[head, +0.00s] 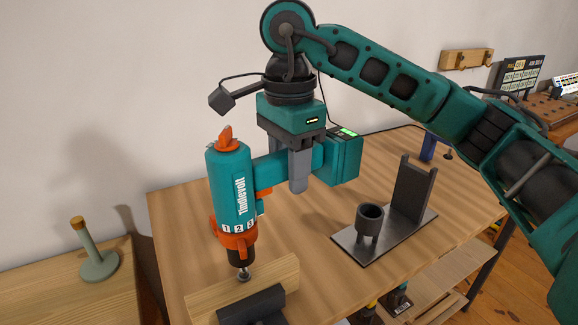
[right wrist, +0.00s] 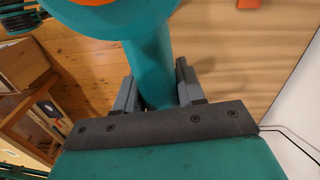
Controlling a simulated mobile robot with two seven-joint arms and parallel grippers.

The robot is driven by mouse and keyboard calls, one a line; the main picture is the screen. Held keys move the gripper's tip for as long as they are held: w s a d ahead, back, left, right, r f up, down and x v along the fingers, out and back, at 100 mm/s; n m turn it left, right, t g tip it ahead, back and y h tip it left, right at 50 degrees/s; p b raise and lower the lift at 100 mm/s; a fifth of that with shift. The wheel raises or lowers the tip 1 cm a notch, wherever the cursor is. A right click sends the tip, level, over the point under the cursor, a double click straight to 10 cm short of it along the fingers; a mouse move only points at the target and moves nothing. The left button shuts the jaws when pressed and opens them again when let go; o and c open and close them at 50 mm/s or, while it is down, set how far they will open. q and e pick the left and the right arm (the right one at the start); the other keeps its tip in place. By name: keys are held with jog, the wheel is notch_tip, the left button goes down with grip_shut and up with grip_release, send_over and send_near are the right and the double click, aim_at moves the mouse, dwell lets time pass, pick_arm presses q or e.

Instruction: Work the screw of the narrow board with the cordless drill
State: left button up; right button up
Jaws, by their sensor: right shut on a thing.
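The cordless drill (head: 232,185), teal with orange parts and a black chuck, points straight down in the head view. Its battery end is to the right. My right gripper (head: 299,180) is shut on the drill's handle, and the right wrist view shows the teal handle (right wrist: 155,65) between both fingers. The narrow board (head: 215,300) is a pale wooden strip near the table's front edge. The screw (head: 243,273) is under the drill's tip, at the board's top; whether bit and screw touch is hard to tell. My left gripper is not in view.
A dark metal stand (head: 385,240) with a ring cup and an upright plate stands right of the drill on the wooden table (head: 320,290). A dark block (head: 250,305) lies against the board's front. A low bench (head: 50,285) at left holds a green peg stand (head: 97,255).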

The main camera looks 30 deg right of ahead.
jog(key=shift+r+p, duration=1.05)
jog(key=shift+r, duration=0.55)
jog(key=shift+r+p, duration=1.75)
jog(key=shift+r, duration=0.25)
